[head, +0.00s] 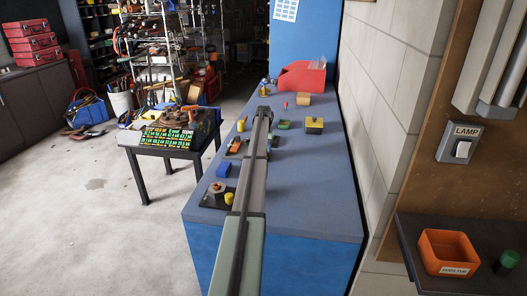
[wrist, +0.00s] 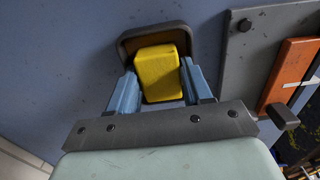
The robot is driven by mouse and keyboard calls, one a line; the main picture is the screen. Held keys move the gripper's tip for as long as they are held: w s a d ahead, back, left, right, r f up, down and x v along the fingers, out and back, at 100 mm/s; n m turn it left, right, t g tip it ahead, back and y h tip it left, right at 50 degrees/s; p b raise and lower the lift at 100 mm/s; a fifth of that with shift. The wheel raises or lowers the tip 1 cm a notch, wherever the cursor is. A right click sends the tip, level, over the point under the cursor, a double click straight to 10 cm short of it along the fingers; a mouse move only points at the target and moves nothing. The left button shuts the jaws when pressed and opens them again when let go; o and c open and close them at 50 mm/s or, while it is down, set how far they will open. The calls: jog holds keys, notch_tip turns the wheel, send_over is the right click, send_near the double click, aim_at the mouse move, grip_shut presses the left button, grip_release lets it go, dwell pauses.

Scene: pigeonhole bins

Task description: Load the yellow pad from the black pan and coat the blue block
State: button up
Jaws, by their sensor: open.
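In the wrist view the yellow pad (wrist: 161,88) is a chunky block tilted in the frame, over the black pan (wrist: 150,32), whose raised rim shows behind it. My gripper (wrist: 160,70) is open, with one pale blue finger on each side of the pad. I cannot tell whether the fingers touch it. The blue block (head: 223,170) lies on the bench at the left edge in the head view, nearer than the arm's far end.
An orange object (wrist: 291,73) lies on a grey board (wrist: 241,60) right of the pan. Near the blue block, a dark plate (head: 214,201) carries small parts. A red bin (head: 302,77) stands at the bench's far end. The bench's near right is clear, beside the wall.

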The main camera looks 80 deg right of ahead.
jog(key=shift+r, duration=0.8)
jog(key=c, duration=0.8)
jog(key=shift+c, duration=0.4)
jog(key=shift+f, duration=0.75)
dwell(5.2)
